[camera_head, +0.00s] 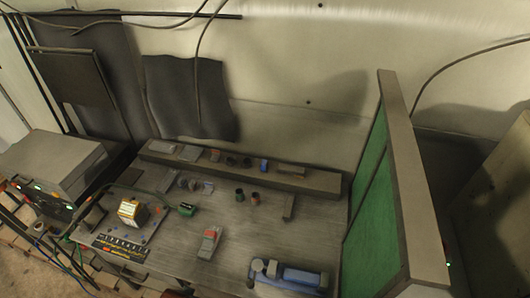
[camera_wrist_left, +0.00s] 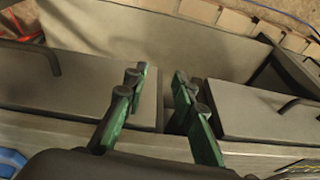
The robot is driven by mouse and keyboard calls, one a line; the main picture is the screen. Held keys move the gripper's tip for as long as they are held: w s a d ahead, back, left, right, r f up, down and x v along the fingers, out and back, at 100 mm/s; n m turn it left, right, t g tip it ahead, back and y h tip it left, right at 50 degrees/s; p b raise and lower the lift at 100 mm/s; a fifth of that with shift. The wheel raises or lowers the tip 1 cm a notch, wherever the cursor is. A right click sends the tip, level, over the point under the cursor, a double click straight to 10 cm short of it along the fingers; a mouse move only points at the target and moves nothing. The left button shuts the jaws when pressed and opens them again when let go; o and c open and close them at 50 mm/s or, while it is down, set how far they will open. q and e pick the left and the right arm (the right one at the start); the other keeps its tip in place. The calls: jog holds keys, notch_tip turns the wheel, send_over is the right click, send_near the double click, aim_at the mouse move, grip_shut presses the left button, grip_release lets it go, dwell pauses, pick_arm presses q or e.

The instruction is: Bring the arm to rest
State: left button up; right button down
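My left gripper (camera_wrist_left: 162,88) shows in the left wrist view. Its two green fingers are apart, and I see nothing held between them. Beyond them lie flat grey panels with dark handles, one to the left (camera_wrist_left: 90,88) and one to the right (camera_wrist_left: 265,125); I cannot tell if the fingers touch them. In the head view, a thin dark arm (camera_head: 150,192) with a small green block (camera_head: 187,209) at its end reaches over the workbench (camera_head: 225,245). I cannot tell whether this is the task's arm. Neither of my grippers is clearly visible in the head view.
On the bench are a yellow-topped box (camera_head: 133,212), a red-and-grey block (camera_head: 210,243), and a blue-and-grey tool (camera_head: 292,276). A shelf (camera_head: 305,180) with small items runs along the back. A green-faced partition (camera_head: 365,205) stands at right. A grey cabinet (camera_head: 50,160) stands at left.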

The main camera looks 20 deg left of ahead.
pick_arm(q)
jog(key=s+d+f+g+b, duration=0.1)
jog(key=s+f+b, duration=0.15)
jog(key=f, duration=1.15)
jog(key=s+f+b, duration=0.2)
jog(key=s+f, duration=0.1)
jog(key=f, duration=1.2)
jog(key=s+f+m+g+b, duration=0.1)
jog(key=s+f+b, duration=0.2)
jog(key=s+f, duration=1.4)
jog(key=shift+s+f+h, duration=0.3)
jog(key=shift+f, duration=0.15)
jog(key=shift+s+d, duration=0.1)
